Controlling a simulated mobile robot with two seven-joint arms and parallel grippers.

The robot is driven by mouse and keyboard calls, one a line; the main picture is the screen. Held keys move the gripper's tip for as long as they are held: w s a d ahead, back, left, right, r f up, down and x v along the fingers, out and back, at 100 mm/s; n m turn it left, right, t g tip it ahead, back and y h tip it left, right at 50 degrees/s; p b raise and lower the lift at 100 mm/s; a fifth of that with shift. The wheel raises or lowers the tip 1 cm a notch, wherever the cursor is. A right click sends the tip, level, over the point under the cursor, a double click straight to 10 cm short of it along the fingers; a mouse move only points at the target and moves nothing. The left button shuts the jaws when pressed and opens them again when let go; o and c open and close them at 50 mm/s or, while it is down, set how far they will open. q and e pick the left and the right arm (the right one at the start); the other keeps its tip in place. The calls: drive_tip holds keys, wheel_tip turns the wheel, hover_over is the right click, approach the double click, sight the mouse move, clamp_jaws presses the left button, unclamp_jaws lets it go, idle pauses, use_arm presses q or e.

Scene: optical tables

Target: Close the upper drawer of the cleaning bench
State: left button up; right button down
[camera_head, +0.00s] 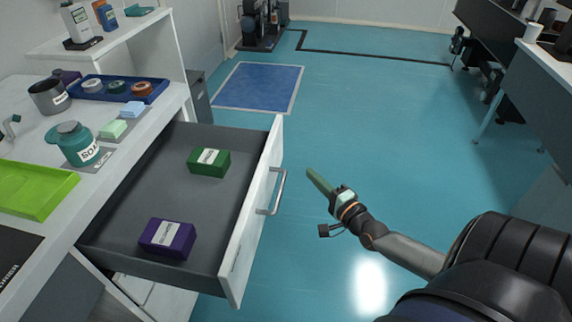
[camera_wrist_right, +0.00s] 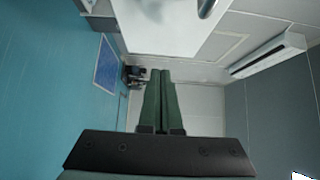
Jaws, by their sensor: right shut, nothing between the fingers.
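The upper drawer (camera_head: 262,217) of the white cleaning bench (camera_head: 150,118) is pulled out over the floor. Its white front carries a metal bar handle (camera_head: 276,192). Inside lie a green box (camera_head: 209,161) and a purple box (camera_head: 167,238). My right gripper (camera_head: 314,177) is shut and empty, with green fingers. It is just to the right of the drawer front, apart from the handle. In the right wrist view the shut fingers (camera_wrist_right: 159,82) point forward, and part of the white drawer front (camera_wrist_right: 165,25) shows above them. My left gripper is not in view.
The bench top holds a teal soap bottle (camera_head: 76,144), a metal pot (camera_head: 48,97), a blue tray (camera_head: 118,92) and a lime green tray (camera_head: 35,190). A blue mat (camera_head: 259,87) lies on the floor behind. The floor right of the drawer is clear.

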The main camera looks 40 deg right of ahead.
drive_tip(key=b, duration=0.1)
approach(278, 155)
drive_tip(key=w+d, duration=0.3)
drive_tip(key=w+a, duration=0.2)
drive_tip(key=w, duration=0.1)
drive_tip(key=shift+a+r, duration=0.1)
drive_tip(key=shift+a, duration=0.05)
drive_tip(key=shift+a, duration=0.1)
